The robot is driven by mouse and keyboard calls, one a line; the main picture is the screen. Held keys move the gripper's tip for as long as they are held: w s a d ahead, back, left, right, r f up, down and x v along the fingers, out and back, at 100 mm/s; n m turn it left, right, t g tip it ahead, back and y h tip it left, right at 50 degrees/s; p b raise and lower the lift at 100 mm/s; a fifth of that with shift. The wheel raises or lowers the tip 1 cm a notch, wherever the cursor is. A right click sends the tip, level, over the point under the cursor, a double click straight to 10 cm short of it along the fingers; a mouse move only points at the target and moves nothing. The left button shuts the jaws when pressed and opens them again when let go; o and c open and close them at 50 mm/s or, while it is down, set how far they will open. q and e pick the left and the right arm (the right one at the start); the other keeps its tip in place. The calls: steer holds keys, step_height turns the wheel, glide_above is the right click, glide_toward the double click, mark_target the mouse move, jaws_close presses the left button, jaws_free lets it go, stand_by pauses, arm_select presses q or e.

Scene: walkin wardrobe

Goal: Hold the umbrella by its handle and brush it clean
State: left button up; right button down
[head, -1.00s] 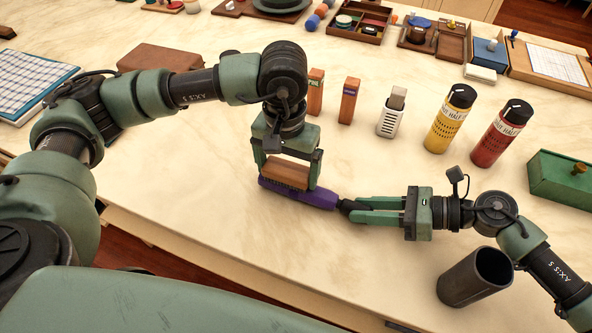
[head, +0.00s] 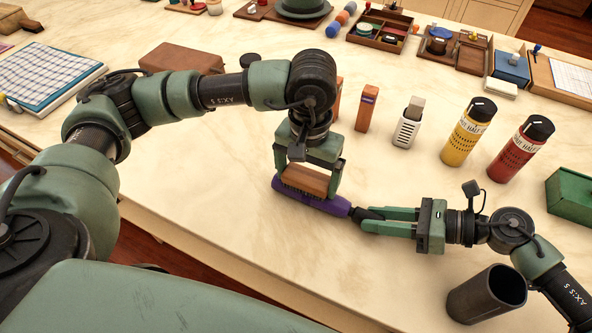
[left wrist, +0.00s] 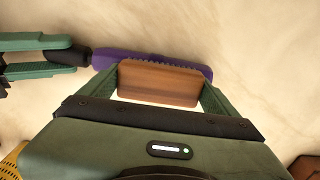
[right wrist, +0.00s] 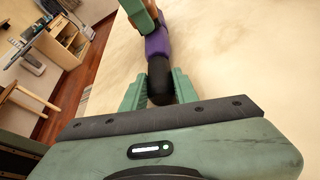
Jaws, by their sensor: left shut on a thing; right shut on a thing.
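A folded purple umbrella (head: 332,204) with a black handle (head: 366,213) lies along the pale tabletop near its front edge. My right gripper (head: 370,219) is shut on the black handle, which also shows between its fingers in the right wrist view (right wrist: 160,82). My left gripper (head: 308,177) points down and is shut on a wooden brush (head: 306,180). The brush's bristle side rests on or just over the purple fabric. In the left wrist view the brush (left wrist: 158,83) covers part of the umbrella (left wrist: 120,56), and dark bristles show along its far edge.
A dark cylindrical cup (head: 478,298) stands near my right arm. A yellow bottle (head: 466,133), a red bottle (head: 520,148), a white-grey block (head: 407,125) and an orange-brown block (head: 366,108) stand behind. A green box (head: 572,195) is at right.

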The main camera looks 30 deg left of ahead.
mark_target(285, 169)
arm_select(q)
steer(key=shift+d, duration=0.9)
steer(key=shift+a, duration=3.4)
steer(key=shift+d, duration=3.55)
steer(key=shift+a+r, duration=0.15)
steer(key=shift+r, duration=4.3)
steer(key=shift+s, duration=0.1)
arm_select(e)
steer(key=c, duration=1)
jaws_free()
